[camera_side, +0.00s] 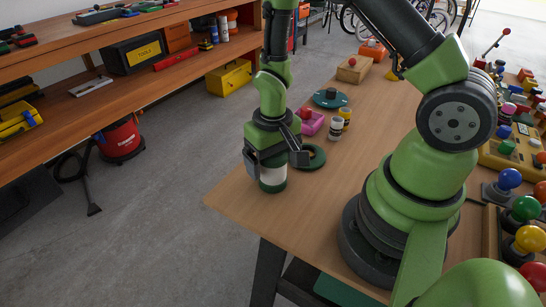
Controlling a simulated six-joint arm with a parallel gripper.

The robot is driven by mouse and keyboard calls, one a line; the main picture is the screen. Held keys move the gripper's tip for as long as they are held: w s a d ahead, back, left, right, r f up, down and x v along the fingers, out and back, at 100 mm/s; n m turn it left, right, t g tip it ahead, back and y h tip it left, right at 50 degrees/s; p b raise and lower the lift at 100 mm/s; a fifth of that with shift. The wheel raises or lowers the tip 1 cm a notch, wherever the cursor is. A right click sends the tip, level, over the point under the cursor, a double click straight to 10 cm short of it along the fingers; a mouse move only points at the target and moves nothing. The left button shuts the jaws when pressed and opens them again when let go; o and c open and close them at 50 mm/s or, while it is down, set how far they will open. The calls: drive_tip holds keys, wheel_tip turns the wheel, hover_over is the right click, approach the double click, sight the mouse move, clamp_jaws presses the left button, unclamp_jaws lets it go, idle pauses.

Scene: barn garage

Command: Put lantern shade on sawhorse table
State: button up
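A small cylinder with a white band and a green base (272,179), which looks like the lantern shade, appears upright at the near left end of the wooden sawhorse table (240,203). My gripper (274,160) points down over it, with one dark finger on each side. The fingers and palm hide its upper part. I cannot tell whether the fingers press on it, or whether its base touches the tabletop.
A green ring-shaped disc (313,157) lies just right of my gripper. Knobbed items crowd the right side. The near left tabletop is bare.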

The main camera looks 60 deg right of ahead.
wheel_tip(320, 180, up, 12)
drive_tip(key=s+a+r+t+y, duration=0.1)
drive_tip(key=s+a+r+t, duration=0.1)
drive_tip(key=s+r, duration=0.3)
drive_tip(key=s+a+r+t+y, duration=0.1)
drive_tip(key=s+a+r+t, duration=0.1)
drive_tip(key=s+r+t, duration=0.3)
wheel_tip(320, 180, up, 5)
drive_tip(key=shift+s+a+f+n, duration=0.1)
drive_tip(key=shift+s+a+n, duration=0.05)
drive_tip(key=shift+s+n, duration=0.2)
